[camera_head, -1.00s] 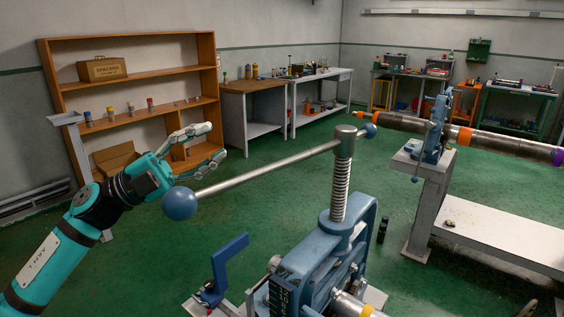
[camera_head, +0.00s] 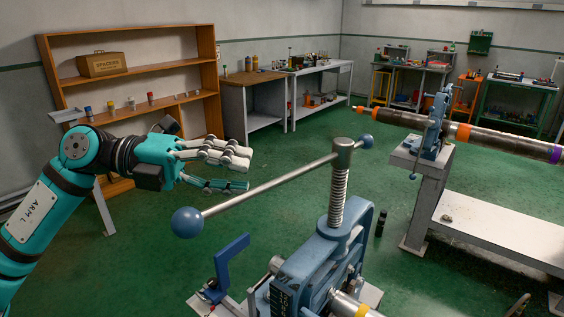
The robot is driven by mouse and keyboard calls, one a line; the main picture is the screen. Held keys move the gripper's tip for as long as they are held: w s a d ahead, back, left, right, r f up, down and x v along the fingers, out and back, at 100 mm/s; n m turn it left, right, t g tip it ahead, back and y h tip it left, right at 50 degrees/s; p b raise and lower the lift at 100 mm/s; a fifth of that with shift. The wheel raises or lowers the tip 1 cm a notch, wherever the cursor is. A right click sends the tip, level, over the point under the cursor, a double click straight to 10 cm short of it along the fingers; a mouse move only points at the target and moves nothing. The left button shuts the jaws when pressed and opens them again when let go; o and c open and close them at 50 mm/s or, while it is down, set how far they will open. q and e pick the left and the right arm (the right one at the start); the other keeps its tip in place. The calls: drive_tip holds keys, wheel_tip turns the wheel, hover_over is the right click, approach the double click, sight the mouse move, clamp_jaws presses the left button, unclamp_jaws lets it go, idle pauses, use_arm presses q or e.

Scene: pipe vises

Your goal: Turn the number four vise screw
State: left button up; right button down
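The near blue pipe vise (camera_head: 312,262) stands in the lower middle, with an upright threaded screw (camera_head: 339,198). A long steel handle bar (camera_head: 265,187) runs through the screw's head, slanting from lower left to upper right. It has a large blue ball (camera_head: 187,222) at its near left end and a smaller blue ball (camera_head: 365,141) at its far end. I cannot read a number on this vise. My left gripper (camera_head: 243,172) is open and empty, its fingers pointing right, above and left of the bar in the picture. My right gripper is not in view.
A second blue vise (camera_head: 434,125) on a grey stand holds a long pipe (camera_head: 500,141) at the right. A blue L-shaped lever (camera_head: 229,266) rises beside the near vise. A wooden shelf (camera_head: 212,75) stands behind my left arm. Green floor lies open behind the bar.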

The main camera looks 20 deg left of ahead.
sight(275, 180)
use_arm(q)
drive_tip(key=p+x, duration=0.2)
drive_tip(key=x, duration=0.5)
drive_tip(key=shift+d, duration=0.1)
drive_tip(key=shift+f, duration=0.1)
clamp_jaws()
